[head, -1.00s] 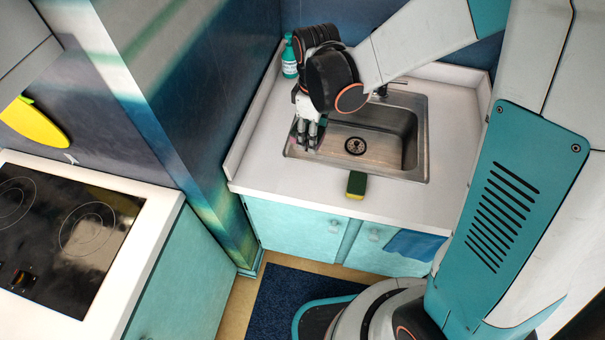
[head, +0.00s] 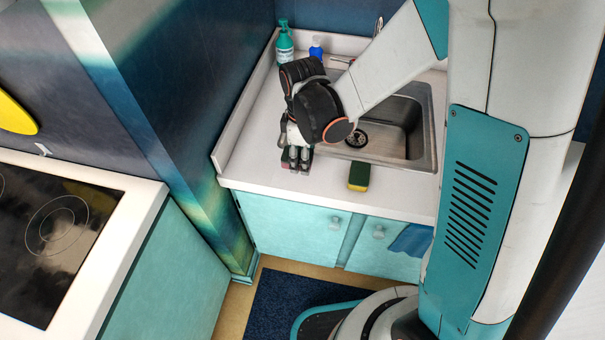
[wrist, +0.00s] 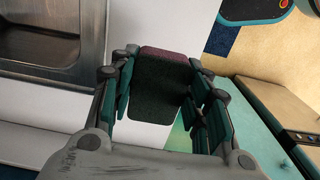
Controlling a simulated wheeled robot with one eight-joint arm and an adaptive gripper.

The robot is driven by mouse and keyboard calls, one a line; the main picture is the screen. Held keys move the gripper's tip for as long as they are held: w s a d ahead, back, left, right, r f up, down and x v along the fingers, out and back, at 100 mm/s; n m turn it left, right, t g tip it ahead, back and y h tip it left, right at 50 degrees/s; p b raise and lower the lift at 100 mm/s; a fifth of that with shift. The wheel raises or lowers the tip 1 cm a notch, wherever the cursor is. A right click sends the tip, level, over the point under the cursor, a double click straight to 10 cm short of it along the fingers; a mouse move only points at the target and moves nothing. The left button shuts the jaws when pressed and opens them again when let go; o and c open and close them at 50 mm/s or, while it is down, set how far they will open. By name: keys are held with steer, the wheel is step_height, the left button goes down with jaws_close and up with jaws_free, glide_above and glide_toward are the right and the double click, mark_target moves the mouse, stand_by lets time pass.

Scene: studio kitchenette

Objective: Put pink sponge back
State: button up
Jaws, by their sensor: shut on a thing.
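My gripper (head: 296,158) is over the front left of the white counter, left of the sink, pointing down. In the wrist view its fingers (wrist: 158,95) are shut on the pink sponge (wrist: 163,60), which shows a dark face and a dull maroon-pink edge. In the head view the fingers mostly hide this sponge. I cannot tell whether it touches the counter. A second sponge, green and yellow (head: 358,176), lies on the counter's front strip, to the right of my gripper and apart from it.
The metal sink (head: 400,125) is behind and right of my gripper; it also shows in the wrist view (wrist: 45,45). A teal bottle (head: 284,45) and a blue bottle (head: 316,48) stand at the back. The wall rises left of the counter (head: 240,165).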

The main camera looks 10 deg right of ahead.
steer(key=shift+f+b, duration=1.55)
steer(key=shift+f, duration=1)
steer(key=shift+f, duration=0.15)
steer(key=o, duration=1.1)
step_height(320, 180, up, 12)
steer(key=p, duration=0.4)
steer(key=shift+r+p, duration=0.2)
steer(key=shift+p, duration=0.1)
